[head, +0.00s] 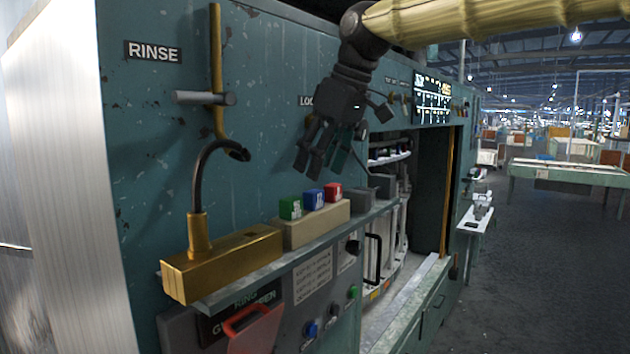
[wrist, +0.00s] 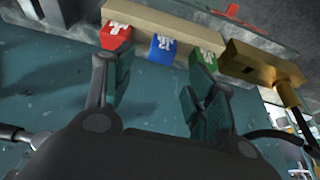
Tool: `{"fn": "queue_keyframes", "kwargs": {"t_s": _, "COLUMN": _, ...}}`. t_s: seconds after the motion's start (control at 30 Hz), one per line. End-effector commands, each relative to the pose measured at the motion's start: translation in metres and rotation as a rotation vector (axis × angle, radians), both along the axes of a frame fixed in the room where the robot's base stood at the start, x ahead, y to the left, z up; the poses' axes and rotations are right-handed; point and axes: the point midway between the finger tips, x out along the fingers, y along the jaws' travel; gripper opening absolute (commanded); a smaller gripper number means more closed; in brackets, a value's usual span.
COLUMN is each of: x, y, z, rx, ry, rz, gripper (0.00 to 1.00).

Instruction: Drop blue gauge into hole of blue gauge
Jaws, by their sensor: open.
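The blue gauge (head: 313,198) is a small blue block with a white mark on top. It sits in a beige holder (head: 312,228) on the ledge, between a green block (head: 290,208) and a red block (head: 333,192). My gripper (head: 320,168) is open and empty, above the holder, with its fingers pointing down. In the wrist view the blue gauge (wrist: 161,50) shows between and beyond the open fingers (wrist: 160,85), apart from them. The holder's hole for the blue gauge cannot be seen.
A brass block (head: 222,262) with a dark slot and a curved black hose stands on the ledge left of the holder. A grey box (head: 382,185) is to the right. The teal machine wall (head: 260,110) rises close behind. An open bay lies further right.

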Motion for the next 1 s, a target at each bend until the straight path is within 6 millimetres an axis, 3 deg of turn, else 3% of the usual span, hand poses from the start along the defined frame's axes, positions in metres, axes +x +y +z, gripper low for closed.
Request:
{"fn": "queue_keyframes", "kwargs": {"t_s": 0.2, "x": -0.008, "y": -0.012, "z": 0.035, "rx": 0.000, "ry": -0.001, "rz": 0.000, "gripper": 0.56}}
{"fn": "queue_keyframes", "kwargs": {"t_s": 0.4, "x": -0.012, "y": -0.018, "z": 0.053, "rx": 0.000, "ry": 0.000, "rz": -0.001, "gripper": 0.56}}
{"fn": "queue_keyframes", "kwargs": {"t_s": 1.0, "x": -0.014, "y": -0.019, "z": 0.058, "rx": 0.000, "ry": 0.000, "rz": 0.001, "gripper": 0.56}}
